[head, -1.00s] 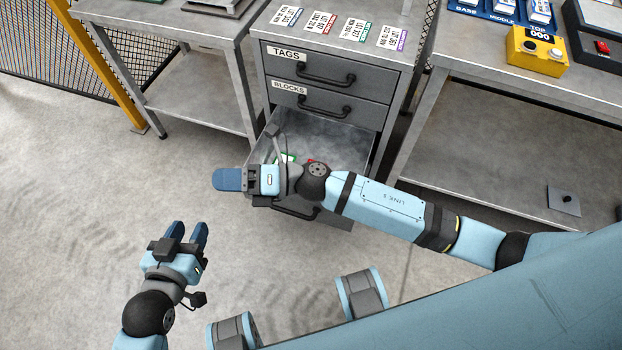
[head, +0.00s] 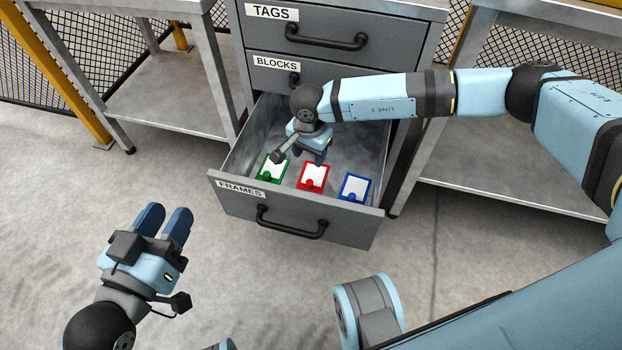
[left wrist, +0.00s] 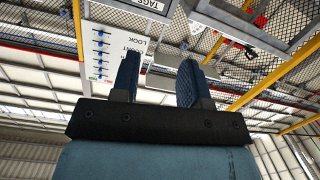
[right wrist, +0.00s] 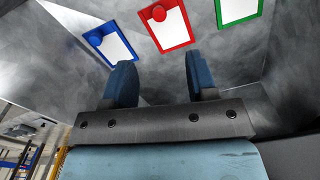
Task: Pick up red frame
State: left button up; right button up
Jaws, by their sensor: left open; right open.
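The red frame (head: 312,177) lies in the open drawer labelled FRAMES (head: 228,203), between a green frame (head: 272,169) and a blue frame (head: 354,188). It has a white face and a red knob. My right gripper (head: 321,160) is over the drawer, just behind the red frame in the head view, open and empty. In the right wrist view the red frame (right wrist: 172,33) lies ahead of the two open fingers (right wrist: 160,78), apart from them. My left gripper (head: 163,218) is open and empty, in front of the drawer at the left.
The closed TAGS drawer (head: 380,33) and BLOCKS drawer (head: 340,66) are above the open one. Metal tables stand left (head: 180,100) and right (head: 480,160) of the cabinet. The drawer walls surround my right gripper. The floor in front is clear.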

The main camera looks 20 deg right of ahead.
jog(key=b, duration=0.3)
send_over(309, 182)
notch_tip(309, 182, down, 7)
jog(key=shift+r, duration=0.2)
jog(key=shift+f, duration=0.6)
notch_tip(309, 182, down, 5)
jog(key=shift+r+b, duration=0.2)
jog(key=shift+b, duration=0.85)
jog(key=shift+f, duration=0.3)
pick_arm(q)
jog(key=w+a+m+t, duration=0.1)
jog(key=w+m+t, duration=0.1)
jog(key=m, duration=0.1)
jog(key=shift+w+a+r+h, duration=0.15)
jog(key=shift+a+r+h, duration=0.2)
jog(key=shift+h, duration=0.05)
pick_arm(e)
grip_shut()
